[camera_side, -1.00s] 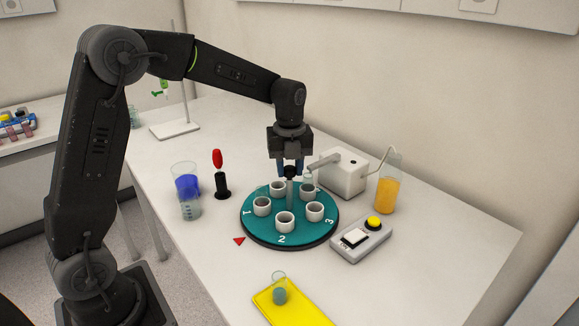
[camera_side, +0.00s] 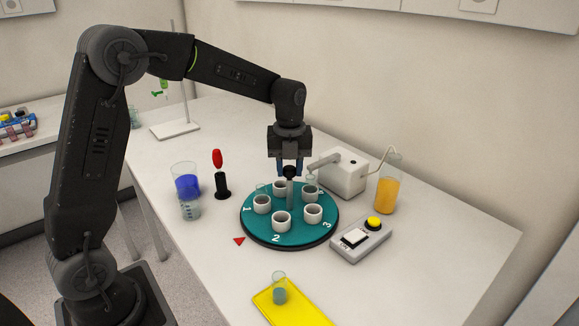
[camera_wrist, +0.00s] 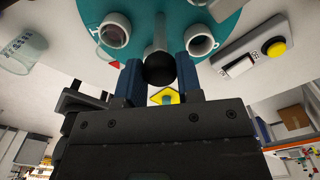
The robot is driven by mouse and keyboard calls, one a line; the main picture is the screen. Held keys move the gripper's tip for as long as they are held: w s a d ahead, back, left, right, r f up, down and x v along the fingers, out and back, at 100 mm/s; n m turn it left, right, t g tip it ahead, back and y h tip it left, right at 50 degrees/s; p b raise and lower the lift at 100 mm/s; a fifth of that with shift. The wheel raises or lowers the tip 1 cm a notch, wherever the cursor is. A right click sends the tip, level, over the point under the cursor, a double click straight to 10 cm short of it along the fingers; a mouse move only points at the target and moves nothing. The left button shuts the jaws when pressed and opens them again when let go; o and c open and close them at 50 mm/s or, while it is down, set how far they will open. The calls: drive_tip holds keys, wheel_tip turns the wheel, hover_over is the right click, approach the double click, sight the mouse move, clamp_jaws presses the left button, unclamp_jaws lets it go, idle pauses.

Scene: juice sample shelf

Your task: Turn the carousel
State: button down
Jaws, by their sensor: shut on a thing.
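The teal round carousel (camera_side: 254,226) stands on the white table and carries several white cup holders and printed numbers. Its number 2 (camera_side: 276,239) is at the front and its number 3 (camera_side: 327,225) at the right. A post with a black knob (camera_side: 289,172) rises at its middle. My gripper (camera_side: 290,168) points down over the middle, shut on the black knob. In the wrist view the knob (camera_wrist: 160,69) sits between my blue fingers. Some holders at the back hold clear glass vials, partly hidden. A red triangle marker (camera_side: 239,241) lies on the table at the carousel's front left.
A white dispenser (camera_side: 344,172) reaches over the carousel's back right, beside an orange juice container (camera_side: 388,192). A button box (camera_side: 361,239) stands at the right. A red-handled tool (camera_side: 218,172) and blue-filled beaker (camera_side: 187,185) stand left. A yellow mat (camera_side: 307,314) with a vial (camera_side: 279,289) lies in front.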

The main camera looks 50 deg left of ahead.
drive_tip(key=c, duration=0.8)
unclamp_jaws()
wheel_tip(320, 180, up, 14)
drive_tip(key=shift+f, duration=0.1)
drive_tip(key=s+d+f+n+t, duration=0.2)
drive_tip(key=s+n, duration=0.6)
drive_tip(key=s+d+f+n+t, duration=0.1)
drive_tip(key=s+d+f+n, duration=0.1)
drive_tip(key=s+n, duration=0.5)
drive_tip(key=s+d+f+n+t, duration=0.2)
drive_tip(key=s+d+n, duration=0.1)
drive_tip(key=s+n, duration=0.5)
drive_tip(key=shift+s+n+t, duration=0.3)
drive_tip(key=shift+n, duration=0.9)
